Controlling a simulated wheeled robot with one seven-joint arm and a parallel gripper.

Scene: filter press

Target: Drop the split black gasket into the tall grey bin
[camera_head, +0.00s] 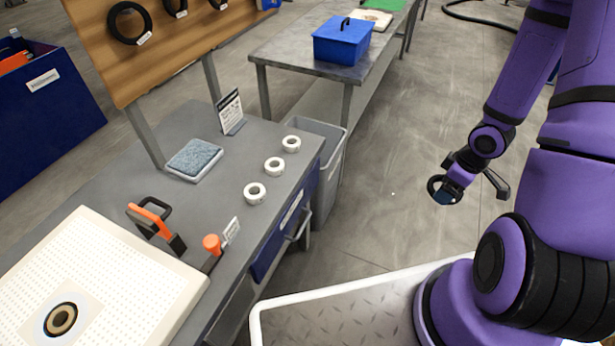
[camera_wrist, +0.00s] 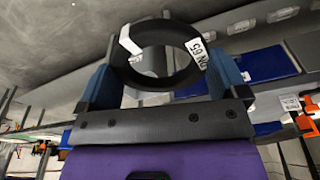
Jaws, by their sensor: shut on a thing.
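My gripper (camera_head: 450,190) hangs over open floor at the right of the head view. It is shut on a black ring gasket (camera_head: 431,186). In the wrist view the gasket (camera_wrist: 165,31) sits between the two blue-grey fingers of my gripper (camera_wrist: 163,78). It carries a white tag reading DN 65 and a second white patch at its upper left. I cannot make out the split clearly. The tall grey bin (camera_head: 331,172) stands on the floor beyond the right end of the near bench, apart from and left of my gripper. Its lower part is partly hidden by the bench.
The near grey bench (camera_head: 228,210) holds white rolls (camera_head: 255,193), a blue-grey pad (camera_head: 194,158), an orange-handled tool (camera_head: 155,222) and a perforated plate (camera_head: 100,275). A blue box (camera_head: 341,42) sits on the far table. Black rings hang on a wooden board (camera_head: 165,50). Floor between bin and gripper is clear.

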